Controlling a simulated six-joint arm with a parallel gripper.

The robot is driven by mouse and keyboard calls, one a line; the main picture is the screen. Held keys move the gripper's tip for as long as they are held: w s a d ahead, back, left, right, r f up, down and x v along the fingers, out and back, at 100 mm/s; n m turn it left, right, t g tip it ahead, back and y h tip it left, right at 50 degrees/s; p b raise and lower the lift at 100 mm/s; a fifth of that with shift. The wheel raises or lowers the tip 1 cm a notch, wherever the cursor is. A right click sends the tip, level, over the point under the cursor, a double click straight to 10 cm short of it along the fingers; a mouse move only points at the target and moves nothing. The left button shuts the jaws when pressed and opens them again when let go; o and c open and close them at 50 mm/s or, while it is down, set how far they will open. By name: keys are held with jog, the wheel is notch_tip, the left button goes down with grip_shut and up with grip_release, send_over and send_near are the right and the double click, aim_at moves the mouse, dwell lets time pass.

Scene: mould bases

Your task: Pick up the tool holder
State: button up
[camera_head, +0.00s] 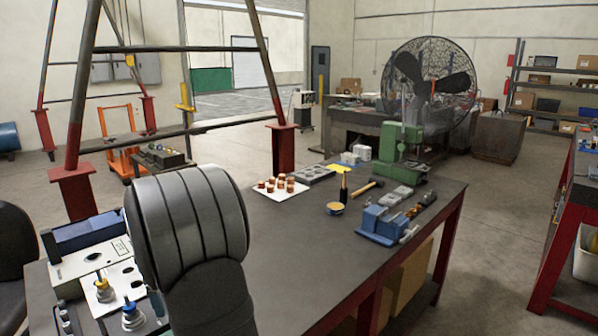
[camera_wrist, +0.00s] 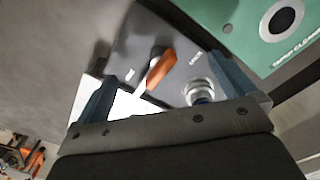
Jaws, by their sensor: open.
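In the head view, a tool holder (camera_head: 104,288) with a metal flange and yellowish top stands on a pale plate at the lower left. A second tool holder (camera_head: 132,316), with a blue top, stands just nearer. My arm hides my gripper in this view. In the wrist view, my gripper (camera_wrist: 162,67) is open, with its blue fingers apart and nothing held. An orange lever-like part (camera_wrist: 160,68) shows between the fingers on a dark panel. A round silver part (camera_wrist: 199,91) sits near the right finger, partly hidden by the gripper body; I cannot tell whether it is a tool holder.
A green plate (camera_wrist: 265,25) with a round hole fills the wrist view's upper right. On the dark bench (camera_head: 290,235), a white tray (camera_head: 290,195) holds several copper-coloured pieces. A blue vise (camera_head: 385,225) and a hammer (camera_head: 368,187) lie farther right. The bench's front middle is clear.

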jog(key=c, duration=0.7)
notch_tip(320, 180, up, 14)
send_over(128, 306)
jog(key=f, duration=1.7)
jog(key=shift+w+a, duration=0.1)
jog(key=shift+w, duration=0.15)
